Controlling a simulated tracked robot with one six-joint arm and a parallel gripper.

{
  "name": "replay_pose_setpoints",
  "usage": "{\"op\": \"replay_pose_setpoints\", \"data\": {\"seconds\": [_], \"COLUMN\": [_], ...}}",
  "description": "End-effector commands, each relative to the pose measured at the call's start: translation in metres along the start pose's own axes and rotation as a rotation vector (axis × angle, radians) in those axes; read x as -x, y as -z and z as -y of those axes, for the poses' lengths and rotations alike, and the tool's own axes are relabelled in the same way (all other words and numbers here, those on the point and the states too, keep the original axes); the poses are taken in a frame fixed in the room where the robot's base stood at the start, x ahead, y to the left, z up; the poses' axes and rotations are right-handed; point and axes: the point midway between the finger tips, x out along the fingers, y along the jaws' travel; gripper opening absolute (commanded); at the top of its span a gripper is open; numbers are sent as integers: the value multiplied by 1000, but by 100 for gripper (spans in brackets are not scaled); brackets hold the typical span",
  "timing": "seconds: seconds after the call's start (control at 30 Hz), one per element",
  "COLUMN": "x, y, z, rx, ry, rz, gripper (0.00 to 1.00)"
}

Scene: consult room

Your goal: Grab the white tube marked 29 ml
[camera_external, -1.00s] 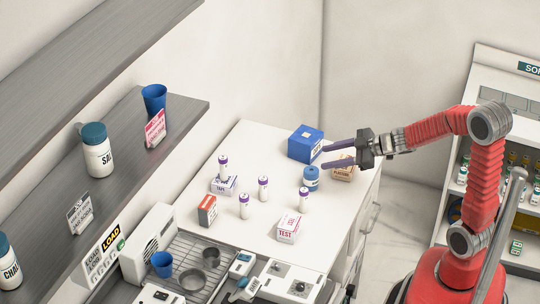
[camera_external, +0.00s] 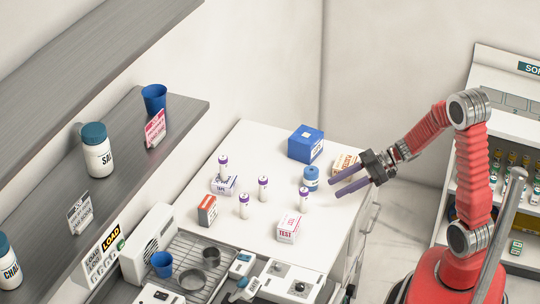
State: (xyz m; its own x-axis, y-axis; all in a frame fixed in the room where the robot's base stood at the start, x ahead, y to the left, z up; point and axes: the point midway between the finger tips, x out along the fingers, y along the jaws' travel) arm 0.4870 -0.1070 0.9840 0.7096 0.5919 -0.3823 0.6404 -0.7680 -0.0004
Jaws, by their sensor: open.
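Several white tubes with purple caps are on the white table. One tube (camera_external: 223,168) is at the back left by a small box. One tube (camera_external: 263,189) is in the middle, one (camera_external: 244,206) is nearer the front, and one (camera_external: 303,200) is at the right. Their markings are too small to read, so I cannot tell which is 29 ml. My gripper (camera_external: 334,187) is open and empty at the table's right side. Its fingers point left, toward the right-hand tube, and are apart from it.
A blue jar (camera_external: 311,178) stands close to my fingers, with a blue box (camera_external: 305,145) behind. A tan box (camera_external: 344,163) is behind my gripper. A TEST box (camera_external: 289,228) and a brown-red box (camera_external: 207,210) stand nearer the front. The table's right front is clear.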

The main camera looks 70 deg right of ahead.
Motion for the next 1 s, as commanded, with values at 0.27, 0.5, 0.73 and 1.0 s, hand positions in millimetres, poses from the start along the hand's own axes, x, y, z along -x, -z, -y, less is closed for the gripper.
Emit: {"op": "replay_pose_setpoints", "data": {"seconds": [0.27, 0.5, 0.73, 1.0], "x": [-32, -64, -82, -82], "y": [0, 0, 0, 0], "z": [1, 0, 0, 0], "rx": [-1, 0, 0, 0], "ry": [4, 3, 0, -1], "rz": [1, 1, 1, 1], "gripper": [42, 42, 42, 42]}}
